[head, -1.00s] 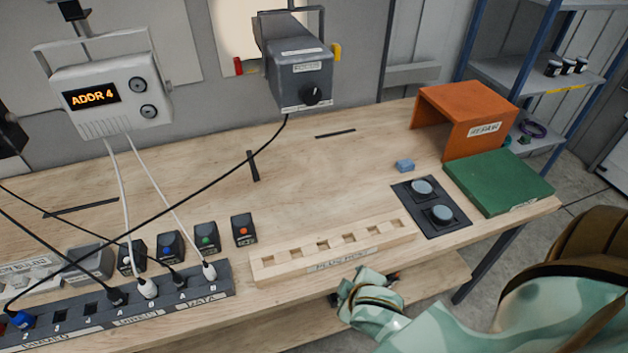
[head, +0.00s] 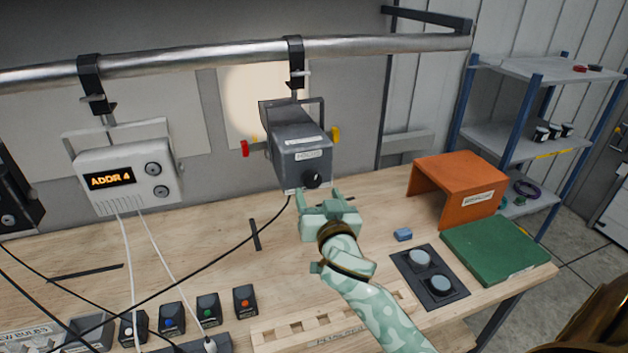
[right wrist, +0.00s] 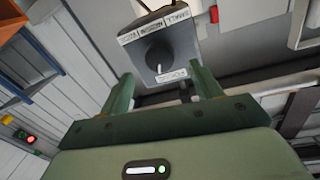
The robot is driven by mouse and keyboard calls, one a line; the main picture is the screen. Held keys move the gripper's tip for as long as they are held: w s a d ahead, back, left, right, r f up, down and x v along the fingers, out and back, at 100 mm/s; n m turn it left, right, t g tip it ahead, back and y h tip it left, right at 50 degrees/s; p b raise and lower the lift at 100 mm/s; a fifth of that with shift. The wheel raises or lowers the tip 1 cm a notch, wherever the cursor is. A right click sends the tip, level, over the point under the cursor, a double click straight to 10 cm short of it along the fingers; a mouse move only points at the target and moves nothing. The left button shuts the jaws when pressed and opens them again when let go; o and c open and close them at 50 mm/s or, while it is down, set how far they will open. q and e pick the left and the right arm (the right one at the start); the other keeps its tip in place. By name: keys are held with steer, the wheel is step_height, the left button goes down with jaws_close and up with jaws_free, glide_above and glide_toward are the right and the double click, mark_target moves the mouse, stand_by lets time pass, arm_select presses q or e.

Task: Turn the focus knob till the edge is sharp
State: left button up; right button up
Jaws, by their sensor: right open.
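The grey spotlight (head: 302,150) hangs from the overhead pipe. Its black focus knob (head: 312,180) is on the lower right of the facing panel. In the right wrist view the knob (right wrist: 158,57) has a pale pointer mark and sits beyond the fingertips. My right gripper (head: 319,197) is open, just below the knob, with nothing between its fingers; they also show in the right wrist view (right wrist: 163,78). A pale light patch (head: 243,103) glows on the wall panel behind the spotlight, partly hidden by it. Its visible left border looks soft. My left gripper is out of view.
A white ADDR 4 box (head: 128,178) hangs at left, with cables crossing the bench. A red tab (head: 245,148) and a yellow tab (head: 336,135) flank the spotlight.

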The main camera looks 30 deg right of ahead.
mark_target(313, 183)
steer(key=shift+x, duration=2.35)
steer(key=c, duration=1)
steer(key=shift+m+p, duration=0.3)
steer(key=shift+m, duration=0.4)
steer(key=shift+a+r+m+p, duration=0.15)
steer(key=shift+m+p, duration=0.45)
steer(key=shift+m, duration=0.7)
steer(key=o, duration=1)
